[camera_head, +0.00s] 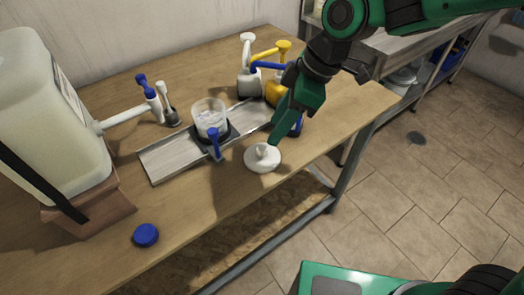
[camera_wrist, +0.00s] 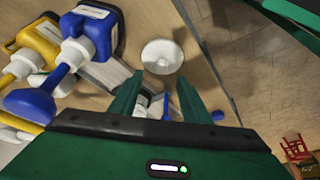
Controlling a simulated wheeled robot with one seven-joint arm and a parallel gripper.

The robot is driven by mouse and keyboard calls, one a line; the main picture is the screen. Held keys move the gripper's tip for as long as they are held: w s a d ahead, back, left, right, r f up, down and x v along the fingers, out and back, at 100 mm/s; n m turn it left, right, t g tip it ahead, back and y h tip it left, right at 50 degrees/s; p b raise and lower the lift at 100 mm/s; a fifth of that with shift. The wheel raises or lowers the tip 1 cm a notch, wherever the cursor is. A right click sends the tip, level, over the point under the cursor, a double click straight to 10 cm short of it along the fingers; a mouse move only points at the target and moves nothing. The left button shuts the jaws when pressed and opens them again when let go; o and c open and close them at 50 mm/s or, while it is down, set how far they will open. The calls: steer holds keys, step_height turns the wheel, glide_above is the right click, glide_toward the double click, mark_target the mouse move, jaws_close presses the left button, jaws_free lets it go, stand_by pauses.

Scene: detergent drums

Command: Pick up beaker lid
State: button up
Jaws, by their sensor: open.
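The beaker lid (camera_head: 263,161) is a white round disc with a knob on top, lying on the wooden table near its front edge. It also shows in the wrist view (camera_wrist: 162,56), ahead of the fingertips. My green gripper (camera_head: 276,138) is just above and behind the lid, pointing down. Its fingers (camera_wrist: 157,84) are spread and empty, and the lid appears apart from them. The clear beaker (camera_head: 208,117) stands uncovered in a dark holder on a metal rail, left of the gripper.
A large translucent drum (camera_head: 45,120) stands at the left. A blue cap (camera_head: 145,235) lies near the table's front edge. A white-and-grey bottle (camera_head: 248,80) and a yellow bottle (camera_head: 276,92) with pumps stand behind the gripper.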

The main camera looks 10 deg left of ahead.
mark_target(263, 147)
steer(key=shift+x, duration=3.85)
steer(key=shift+c, duration=0.6)
jaws_close()
